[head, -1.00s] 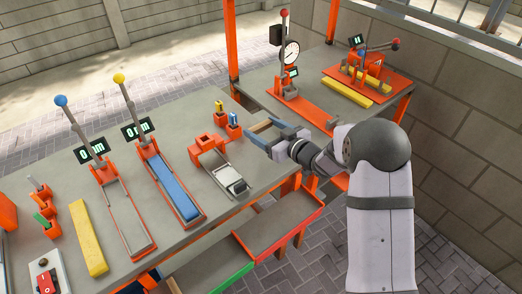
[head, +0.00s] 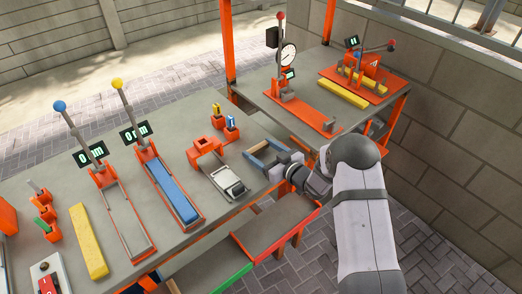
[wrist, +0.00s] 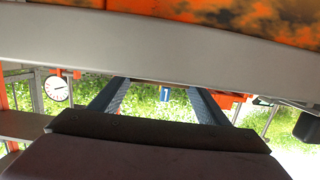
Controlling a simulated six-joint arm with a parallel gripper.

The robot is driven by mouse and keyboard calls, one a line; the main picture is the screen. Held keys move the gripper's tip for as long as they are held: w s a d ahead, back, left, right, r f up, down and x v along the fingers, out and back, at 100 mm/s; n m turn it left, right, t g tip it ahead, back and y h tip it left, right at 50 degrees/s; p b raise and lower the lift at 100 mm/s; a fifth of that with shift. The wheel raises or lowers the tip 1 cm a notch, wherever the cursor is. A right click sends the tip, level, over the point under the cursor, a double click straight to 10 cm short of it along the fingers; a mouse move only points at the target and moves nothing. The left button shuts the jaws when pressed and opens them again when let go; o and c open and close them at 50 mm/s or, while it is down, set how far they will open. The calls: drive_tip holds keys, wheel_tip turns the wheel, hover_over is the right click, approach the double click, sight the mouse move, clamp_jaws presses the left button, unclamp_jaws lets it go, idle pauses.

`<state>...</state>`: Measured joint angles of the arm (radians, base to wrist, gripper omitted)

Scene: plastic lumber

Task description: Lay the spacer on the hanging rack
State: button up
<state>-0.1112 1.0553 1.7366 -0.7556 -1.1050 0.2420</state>
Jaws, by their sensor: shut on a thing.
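My gripper (head: 267,156) is at the right end of the near table, just above its top, with its blue-grey fingers apart on either side of a narrow bar, the spacer (head: 257,151). The spacer spans the fingertips; its details are too small to tell. In the wrist view my gripper (wrist: 160,92) shows two spread fingers, and a dark slab covers the lower part. An orange-edged, grey-floored shelf (head: 284,222) hangs below the table's front edge, beneath my gripper; I cannot tell for certain that it is the hanging rack.
An orange fixture (head: 207,147) and a silver clamp-like part (head: 229,182) stand left of my gripper. Small blue and yellow tagged posts are behind it. A dial gauge stand (head: 287,62) and yellow bars (head: 344,93) are on the far table. A gap separates the tables.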

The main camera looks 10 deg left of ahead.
drive_tip(key=shift+f, duration=0.2)
drive_tip(key=shift+f, duration=0.1)
drive_tip(key=shift+f, duration=0.15)
drive_tip(key=o, duration=1)
drive_tip(key=shift+o, duration=0.2)
drive_tip(key=b+v, duration=0.1)
drive_tip(key=v, duration=0.3)
drive_tip(key=b+v, duration=0.1)
drive_tip(key=v, duration=0.1)
drive_tip(key=shift+d+f+b, duration=0.2)
drive_tip(key=shift+f+b, duration=0.1)
drive_tip(key=shift+f, duration=0.1)
drive_tip(key=shift+s+d+r, duration=0.15)
drive_tip(key=shift+s+d, duration=0.2)
drive_tip(key=shift+s, duration=0.1)
drive_tip(key=c, duration=1.3)
